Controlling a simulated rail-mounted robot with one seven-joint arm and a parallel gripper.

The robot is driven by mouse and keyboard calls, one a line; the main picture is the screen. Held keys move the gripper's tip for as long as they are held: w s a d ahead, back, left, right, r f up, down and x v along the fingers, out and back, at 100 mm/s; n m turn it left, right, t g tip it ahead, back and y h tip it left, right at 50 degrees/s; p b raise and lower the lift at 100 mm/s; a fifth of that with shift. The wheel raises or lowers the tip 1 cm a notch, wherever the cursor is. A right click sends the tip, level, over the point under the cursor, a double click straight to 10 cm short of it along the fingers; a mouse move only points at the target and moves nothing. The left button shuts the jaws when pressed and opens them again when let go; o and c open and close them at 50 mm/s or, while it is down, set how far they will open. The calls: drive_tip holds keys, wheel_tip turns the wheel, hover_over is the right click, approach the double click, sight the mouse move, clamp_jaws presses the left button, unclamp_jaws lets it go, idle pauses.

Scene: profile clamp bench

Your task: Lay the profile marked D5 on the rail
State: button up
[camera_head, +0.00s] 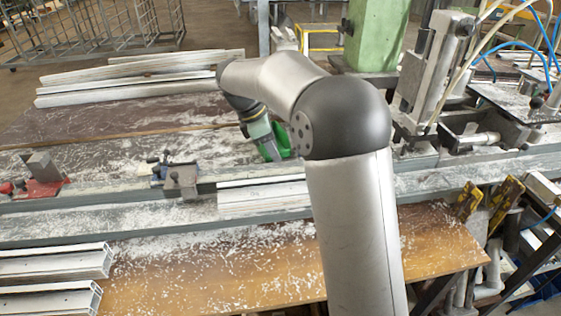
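Several white profiles are in view, but no D5 marking is legible on any of them. One short white profile (262,198) lies along the long grey rail (130,220) at the middle, its right end meeting my arm's outline. Two more profiles (52,264) lie at the front left with their open ends facing right. Longer profiles (125,92) lie stacked at the back left. My gripper (272,152) points down over the bench behind the short profile. Its fingers are too small and partly hidden to show whether they hold anything.
A red clamp (42,182) and a blue-and-grey clamp (178,176) stand along the rail at left. A machine with hoses (435,75) stands at the right. White shavings cover the brown front table (200,275), which is largely free right of the front profiles.

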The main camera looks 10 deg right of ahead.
drive_tip(key=s+d+f+m+y, duration=0.1)
drive_tip(key=s+m, duration=0.4)
drive_tip(key=s, duration=0.5)
drive_tip(key=s+d+f+m+y, duration=0.1)
drive_tip(key=s+f+m+y, duration=0.1)
drive_tip(key=s+m, duration=0.4)
drive_tip(key=s+d+f+m+y, duration=0.1)
drive_tip(key=s+f+m, duration=0.3)
drive_tip(key=s, duration=1.1)
drive_tip(key=shift+s+m+t, duration=0.3)
drive_tip(key=shift+s+m, duration=0.1)
drive_tip(key=shift+m, duration=0.7)
